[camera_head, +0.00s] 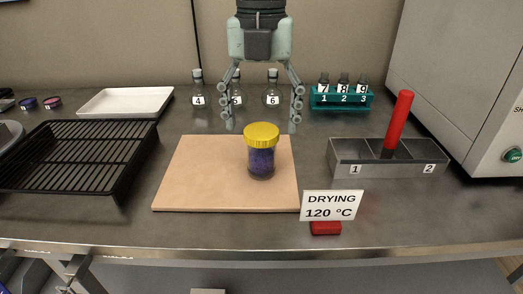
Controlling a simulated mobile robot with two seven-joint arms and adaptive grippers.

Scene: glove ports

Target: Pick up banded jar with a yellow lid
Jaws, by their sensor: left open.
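The jar (261,161) has a yellow lid and a dark blue-purple body. It stands upright on a tan board (190,180), right of the board's middle. My left gripper (260,122) comes down from the top of the picture with its fingers pointing down. It is open, with one finger to each side of the lid in the picture, and nothing is between the fingers. The fingertips appear at about lid height or above; how far they are behind the jar is hard to tell. My right gripper is not in view.
Bottles (198,92) and a teal rack of vials (341,100) stand behind. A grey divided bin (342,151) with a red-handled tool (399,120) is at right. A "DRYING 120 °C" sign (332,205) is in front. A black rack (75,155) and white tray (127,101) lie left.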

